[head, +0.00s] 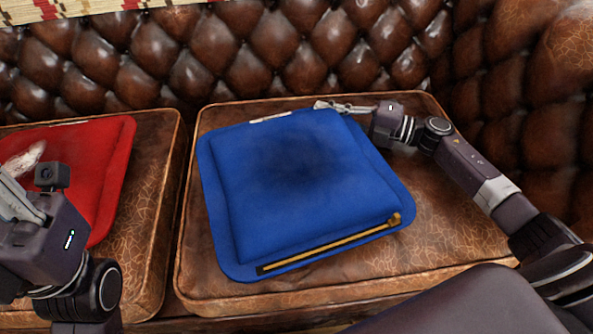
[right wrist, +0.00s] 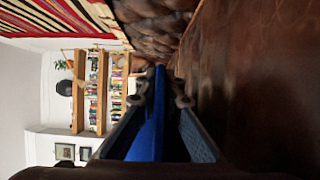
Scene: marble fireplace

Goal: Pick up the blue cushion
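The blue cushion (head: 285,175) lies flat on the brown leather sofa seat (head: 450,225), with a gold zip along its near edge. My right gripper (head: 332,105) is at the cushion's far right corner in the head view. In the right wrist view, the blue cushion edge (right wrist: 158,110) lies between the two spread fingers (right wrist: 162,98), with a visible dark gap beside one finger. My left gripper (head: 15,185) is at the left edge of the head view, over the red cushion; its fingers are partly cut off, so its opening is unclear.
A red cushion (head: 110,165) lies on the left seat. The tufted sofa back (head: 200,50) rises behind, and the right armrest (head: 545,90) stands close to my right arm. The seat right of the blue cushion is bare. Shelves (right wrist: 100,90) show far off.

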